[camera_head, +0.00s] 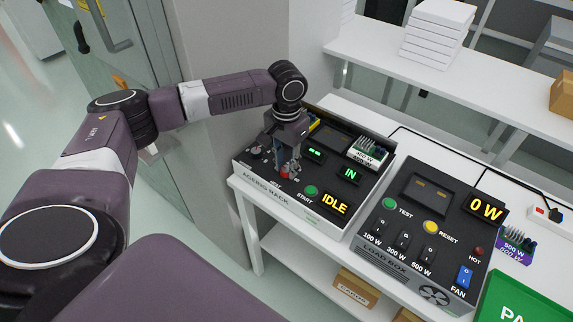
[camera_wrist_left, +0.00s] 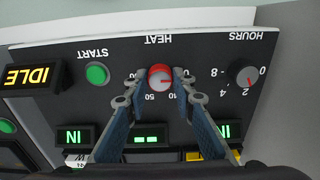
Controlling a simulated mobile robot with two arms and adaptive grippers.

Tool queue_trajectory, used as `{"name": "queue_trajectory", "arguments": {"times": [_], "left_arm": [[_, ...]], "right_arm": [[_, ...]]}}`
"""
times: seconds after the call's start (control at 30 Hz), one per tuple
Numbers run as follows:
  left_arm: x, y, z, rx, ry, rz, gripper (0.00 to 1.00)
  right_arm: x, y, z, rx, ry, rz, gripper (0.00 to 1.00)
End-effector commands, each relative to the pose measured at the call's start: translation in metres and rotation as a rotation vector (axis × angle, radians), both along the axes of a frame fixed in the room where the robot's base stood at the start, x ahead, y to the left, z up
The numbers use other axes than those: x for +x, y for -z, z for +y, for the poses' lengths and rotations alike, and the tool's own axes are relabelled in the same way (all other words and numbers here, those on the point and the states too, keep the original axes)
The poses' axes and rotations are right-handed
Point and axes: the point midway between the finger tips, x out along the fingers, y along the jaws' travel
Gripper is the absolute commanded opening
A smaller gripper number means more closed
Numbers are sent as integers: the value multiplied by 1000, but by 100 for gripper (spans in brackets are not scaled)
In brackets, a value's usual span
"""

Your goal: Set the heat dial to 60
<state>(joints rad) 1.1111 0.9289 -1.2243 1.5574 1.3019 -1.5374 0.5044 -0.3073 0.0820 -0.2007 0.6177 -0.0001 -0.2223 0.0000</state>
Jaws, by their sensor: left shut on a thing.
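The heat dial (camera_wrist_left: 159,77) is a round knob with a red rim and pale face on the black panel of the ageing rack (camera_head: 262,186). In the left wrist view the panel lettering is upside down. My left gripper (camera_wrist_left: 160,82) is shut on the dial, one blue-padded finger on each side. A thin red mark on the dial face seems to point to the right in that view. Some scale numbers show beside the fingers; others are hidden. In the head view the left gripper (camera_head: 287,172) reaches down onto the red dial. My right gripper is not in view.
The hours dial (camera_wrist_left: 246,74) sits beside the heat dial, its red mark near 2. The green start button (camera_wrist_left: 97,73) is on the other side, by a display reading IDLE (camera_wrist_left: 32,76). The load box (camera_head: 425,230) stands to the right of the rack.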

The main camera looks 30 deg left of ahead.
Motion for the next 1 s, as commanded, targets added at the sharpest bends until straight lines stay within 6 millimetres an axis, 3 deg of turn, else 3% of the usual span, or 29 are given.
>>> {"name": "queue_trajectory", "arguments": {"times": [0.37,0.7,1.0], "left_arm": [[-1,-5,0,-1,129,3,0],[-1,-6,0,-3,427,4,0],[0,-4,0,-2,711,2,0]], "right_arm": [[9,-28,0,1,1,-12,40],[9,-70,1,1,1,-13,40],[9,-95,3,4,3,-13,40]]}}
